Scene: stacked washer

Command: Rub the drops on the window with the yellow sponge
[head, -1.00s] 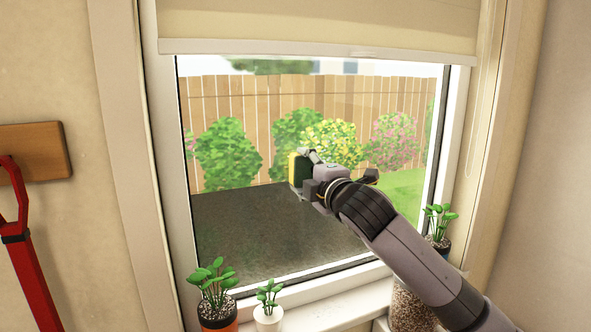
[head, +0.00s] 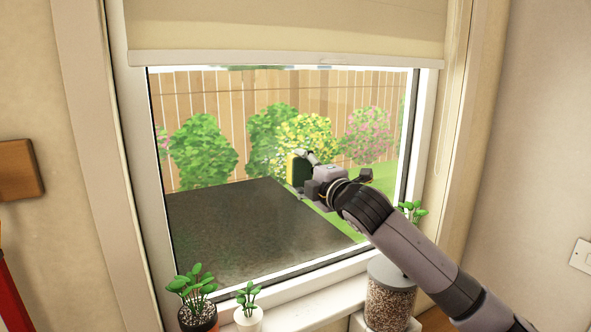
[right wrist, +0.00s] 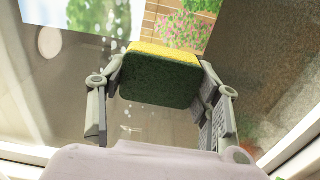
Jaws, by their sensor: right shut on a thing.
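The yellow sponge (head: 291,169) with a dark green side is held upright in front of the window pane (head: 230,225). My right gripper (head: 303,172) is shut on it. In the right wrist view the sponge (right wrist: 160,84) sits between the two fingers of the right gripper (right wrist: 163,92), with its yellow edge at the top. I cannot tell whether it touches the glass. White drops (right wrist: 118,46) show on the pane beside and below the sponge in that view; in the head view they are faint, left of the sponge. My left gripper is not in view.
Potted plants (head: 194,290) (head: 249,299) stand at the sill's left. A glass jar (head: 389,290) and another plant (head: 411,212) stand at the right, beneath my right arm. A blind (head: 285,30) covers the window's top. A wooden block (head: 18,168) is on the left wall.

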